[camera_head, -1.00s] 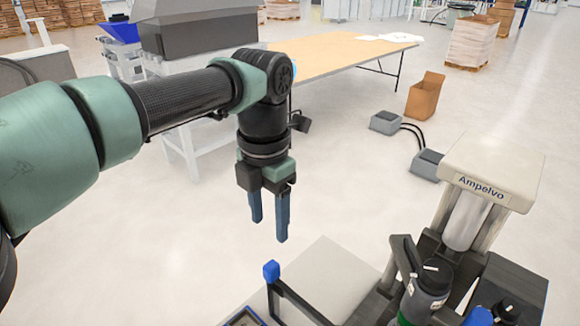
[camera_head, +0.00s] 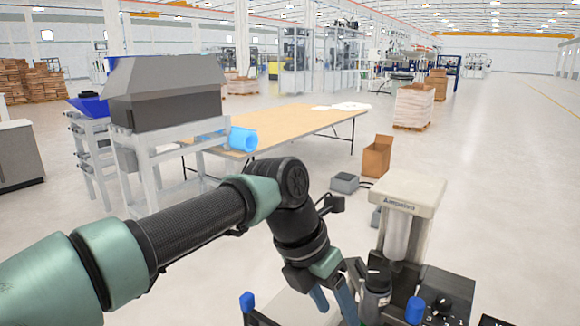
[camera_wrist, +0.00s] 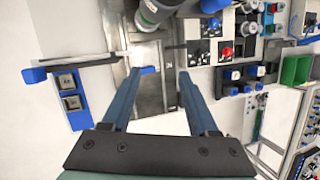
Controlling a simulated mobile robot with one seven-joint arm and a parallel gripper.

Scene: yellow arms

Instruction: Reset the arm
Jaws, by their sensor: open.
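My gripper (camera_head: 334,299) hangs from my green and black arm in the lower middle of the head view, fingers pointing down. Its two blue fingers are apart and nothing is between them. In the wrist view my gripper (camera_wrist: 160,78) also shows open and empty. Below the fingers in the wrist view is a machine with a metal plate (camera_wrist: 146,92). The machine's pale top, marked Ampelvo (camera_head: 411,192), stands right of my gripper in the head view. The fingertips are partly cut off by the lower edge of the head view.
A blue-tipped lever (camera_head: 247,302) stands left of my gripper. A wooden-topped table (camera_head: 290,128), a grey hooded machine (camera_head: 165,92), a cardboard box (camera_head: 377,157) and a grey floor unit (camera_head: 344,183) stand behind. Open floor lies on the right.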

